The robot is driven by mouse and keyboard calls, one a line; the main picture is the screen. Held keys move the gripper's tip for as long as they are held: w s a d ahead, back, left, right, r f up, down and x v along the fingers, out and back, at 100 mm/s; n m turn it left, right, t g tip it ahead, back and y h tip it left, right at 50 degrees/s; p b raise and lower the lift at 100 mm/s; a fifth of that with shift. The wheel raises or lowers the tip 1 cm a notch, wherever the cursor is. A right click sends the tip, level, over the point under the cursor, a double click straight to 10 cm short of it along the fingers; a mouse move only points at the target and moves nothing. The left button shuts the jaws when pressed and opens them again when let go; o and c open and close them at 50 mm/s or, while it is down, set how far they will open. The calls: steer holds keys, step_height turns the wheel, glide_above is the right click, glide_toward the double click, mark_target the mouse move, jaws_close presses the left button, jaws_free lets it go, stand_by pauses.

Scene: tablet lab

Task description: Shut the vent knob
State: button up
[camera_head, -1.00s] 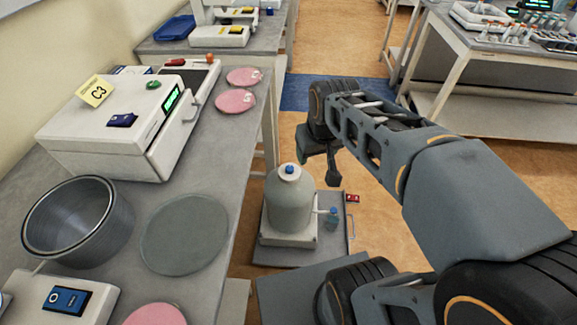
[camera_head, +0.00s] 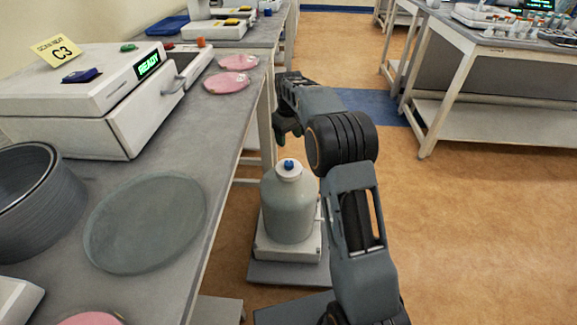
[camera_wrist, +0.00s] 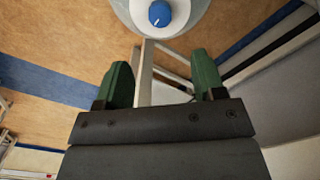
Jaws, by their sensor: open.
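The vent knob (camera_head: 289,164) is a small blue knob on the white cap of a grey-green bottle (camera_head: 288,207). The bottle stands upright on a white base on the floor beside the bench. In the wrist view the knob (camera_wrist: 160,13) shows at the top centre, with a white pointer line on it. My gripper (camera_head: 287,138) is above and just behind the knob in the head view, apart from it. In the wrist view my gripper (camera_wrist: 162,82) has its two green fingertips spread wide with nothing between them.
The bench (camera_head: 222,140) runs along the left, with a white machine (camera_head: 100,95) reading READY, a round grey disc (camera_head: 146,222), a dark pot (camera_head: 30,190) and pink dishes (camera_head: 238,62). Another bench (camera_head: 480,100) stands at the right. The floor between is clear.

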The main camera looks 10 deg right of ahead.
mark_target(289, 163)
step_height(289, 163, down, 12)
steer(key=b, duration=0.3)
stand_by(0.3)
steer(key=shift+r, duration=0.1)
steer(key=c, duration=0.9)
